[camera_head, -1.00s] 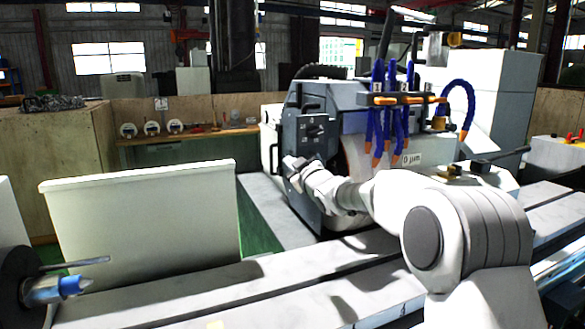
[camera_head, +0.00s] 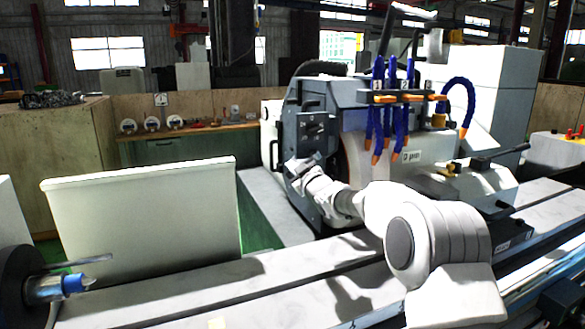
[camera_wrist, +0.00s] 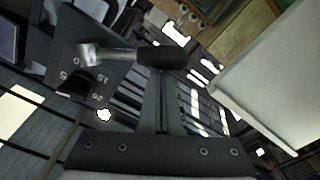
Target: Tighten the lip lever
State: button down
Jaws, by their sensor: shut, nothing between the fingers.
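The lever shows in the wrist view as a bright metal stub with a black grip (camera_wrist: 160,57), beside a dark panel (camera_wrist: 88,78) with white numbers. My gripper (camera_wrist: 166,82) is shut and empty, its narrow fingers pointing up the picture with their tips at or just below the black grip. I cannot tell whether they touch it. In the head view my gripper (camera_head: 292,165) is at the left front of the grinder's wheel housing (camera_head: 335,98), below a small dark panel (camera_head: 313,128). The lever cannot be made out there; my wrist may hide it.
A pale upright guard (camera_head: 145,215) stands left of the arm, and its edge shows close by in the wrist view (camera_wrist: 275,85). Blue coolant hoses (camera_head: 378,110) hang right of the housing. The long machine table (camera_head: 230,295) runs beneath the arm.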

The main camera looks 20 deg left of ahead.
jog(key=shift+f, duration=0.15)
jog(key=shift+d+f+n+b, duration=0.15)
jog(key=shift+n+b, duration=0.15)
jog(key=shift+b, duration=0.2)
jog(key=shift+w+f+n+b, duration=0.1)
jog(key=shift+f+n+b, duration=0.1)
jog(key=shift+n+b, duration=0.15)
jog(key=w+d+f+n+b, duration=0.3)
jog(key=n+b, duration=0.5)
jog(key=n, duration=0.3)
jog(key=shift+w+d+f, duration=0.25)
jog(key=shift+d+f, duration=0.55)
jog(key=shift+f, duration=0.35)
jog(key=shift+d, duration=0.1)
jog(key=b+v, duration=0.2)
jog(key=v, duration=1.5)
jog(key=shift+r, duration=0.2)
